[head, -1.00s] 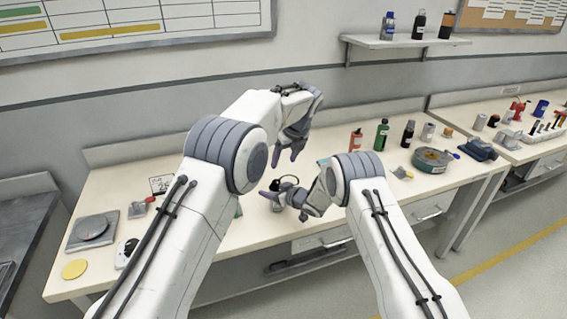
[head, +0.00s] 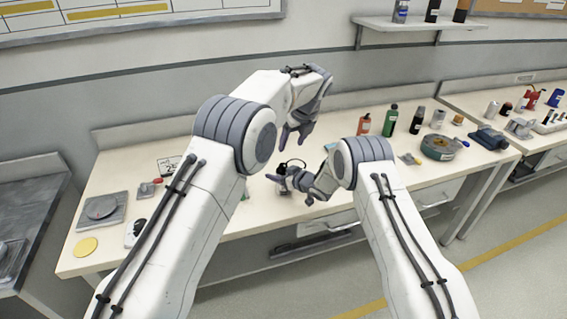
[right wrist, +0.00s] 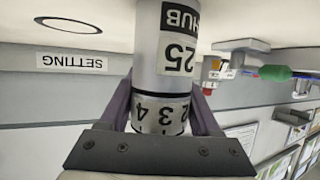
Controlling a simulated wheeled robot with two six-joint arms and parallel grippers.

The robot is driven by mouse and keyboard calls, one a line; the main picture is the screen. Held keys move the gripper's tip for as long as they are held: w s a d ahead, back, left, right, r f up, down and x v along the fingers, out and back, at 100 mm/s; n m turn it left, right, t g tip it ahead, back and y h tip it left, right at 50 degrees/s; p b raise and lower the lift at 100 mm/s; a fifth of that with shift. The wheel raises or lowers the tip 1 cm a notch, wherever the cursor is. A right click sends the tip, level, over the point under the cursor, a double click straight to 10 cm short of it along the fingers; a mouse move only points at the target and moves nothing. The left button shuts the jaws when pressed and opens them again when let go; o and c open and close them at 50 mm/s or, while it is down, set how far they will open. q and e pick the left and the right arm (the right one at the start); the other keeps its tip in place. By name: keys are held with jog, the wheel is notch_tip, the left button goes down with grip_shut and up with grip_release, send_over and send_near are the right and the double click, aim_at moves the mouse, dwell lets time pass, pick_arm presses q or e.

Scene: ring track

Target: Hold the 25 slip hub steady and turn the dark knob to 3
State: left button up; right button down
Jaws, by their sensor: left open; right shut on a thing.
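The slip hub (right wrist: 160,45) is a pale grey cylinder with a "25" label and a "HUB" plate, upside down in the right wrist view. A band with black digits (right wrist: 160,115), among them 2, 3 and 4, goes round it. My right gripper (head: 290,189) is shut on the hub, with its fingers (right wrist: 162,108) either side near the band. In the head view the hub (head: 285,190) is mostly behind this gripper. A dark patch at its top, apparently the knob (head: 281,169), shows; its setting cannot be read. My left gripper (head: 294,137) is open, pointing down above the hub, apart from it.
A "SETTING" label (right wrist: 72,62) and a black ring outline (right wrist: 68,25) are near the hub. A "25" card (head: 169,165) and a scale (head: 101,209) are at left.

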dwell(0.4)
grip_release()
jog(key=shift+s+d, duration=0.1)
